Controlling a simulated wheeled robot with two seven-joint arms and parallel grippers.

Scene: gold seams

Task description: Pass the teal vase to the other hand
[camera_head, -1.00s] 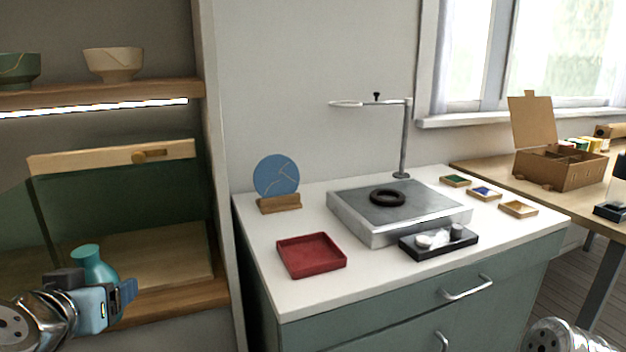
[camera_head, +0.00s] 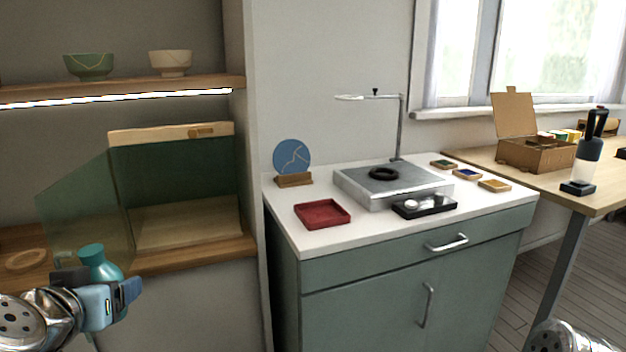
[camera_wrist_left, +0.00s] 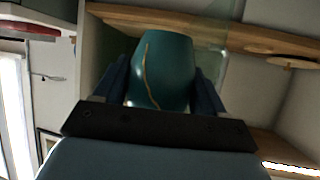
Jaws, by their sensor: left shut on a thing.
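The teal vase (camera_head: 97,262) is at the lower left of the head view, its neck and shoulder showing above my left gripper (camera_head: 122,291). In the left wrist view the vase (camera_wrist_left: 163,72) fills the space between the two fingers of my left gripper (camera_wrist_left: 162,90), and a gold seam runs down its side. The left gripper is shut on the vase and holds it in front of the shelf unit. The vase's lower part is hidden by the gripper in the head view. At the lower right of the head view only a shiny part of my right arm shows; its gripper is out of sight.
A green cabinet with a white top (camera_head: 290,205) bears a red tray (camera_head: 322,226), a blue plate on a stand (camera_head: 291,157) and a metal turntable block (camera_head: 350,190). A shelf (camera_head: 190,255) with a glass panel is at the left. A wooden table (camera_head: 600,195) stands at the right.

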